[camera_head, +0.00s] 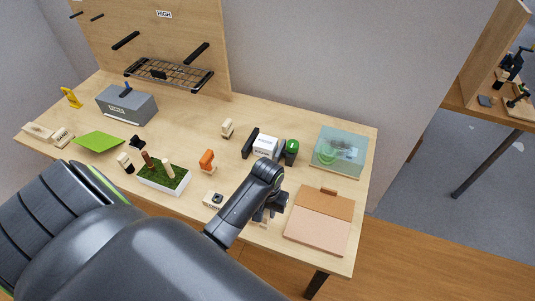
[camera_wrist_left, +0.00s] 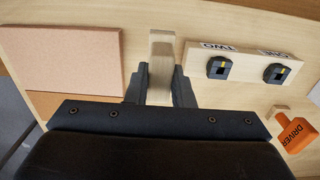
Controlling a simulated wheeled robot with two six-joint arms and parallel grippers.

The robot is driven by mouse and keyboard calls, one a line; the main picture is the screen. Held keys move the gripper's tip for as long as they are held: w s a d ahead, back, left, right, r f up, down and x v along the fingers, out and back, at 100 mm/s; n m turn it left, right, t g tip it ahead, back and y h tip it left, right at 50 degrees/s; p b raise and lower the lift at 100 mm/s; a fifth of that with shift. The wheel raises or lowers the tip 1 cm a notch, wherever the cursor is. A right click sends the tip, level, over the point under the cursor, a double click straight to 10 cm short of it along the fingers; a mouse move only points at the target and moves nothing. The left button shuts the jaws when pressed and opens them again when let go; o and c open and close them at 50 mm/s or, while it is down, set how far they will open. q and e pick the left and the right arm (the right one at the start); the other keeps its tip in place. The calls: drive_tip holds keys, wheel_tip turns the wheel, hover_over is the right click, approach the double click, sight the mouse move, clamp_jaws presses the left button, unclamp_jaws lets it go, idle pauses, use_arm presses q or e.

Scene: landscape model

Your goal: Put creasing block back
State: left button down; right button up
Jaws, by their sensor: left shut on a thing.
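A pale wooden block (camera_wrist_left: 161,50), apparently the creasing block, sits between the fingers of my left gripper (camera_wrist_left: 161,85) in the left wrist view. My left gripper (camera_head: 268,209) is shut on it, close over the front of the table, just left of the pink and brown board (camera_head: 319,220). In the head view the block is mostly hidden by the gripper. The board also shows at the left of the wrist view (camera_wrist_left: 65,58). My right gripper is not in view.
A wooden holder (camera_wrist_left: 235,72) with two black sockets lies beside the block. An orange driver (camera_head: 207,160), a planted tray (camera_head: 164,178), a green roll (camera_head: 291,150) and a clear teal-tinted case (camera_head: 339,151) stand around. A wire shelf (camera_head: 169,74) hangs behind the table.

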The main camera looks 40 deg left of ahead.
use_arm(q)
drive_tip(key=shift+f+b, duration=0.7)
drive_tip(key=shift+f, duration=1.65)
drive_tip(key=shift+f, duration=0.2)
drive_tip(key=c, duration=1.2)
unclamp_jaws()
drive_tip(key=shift+o, duration=0.2)
wheel_tip(320, 180, up, 12)
drive_tip(key=shift+w+f, duration=0.1)
drive_tip(key=shift+r+p, duration=2.7)
drive_tip(key=shift+r, duration=0.1)
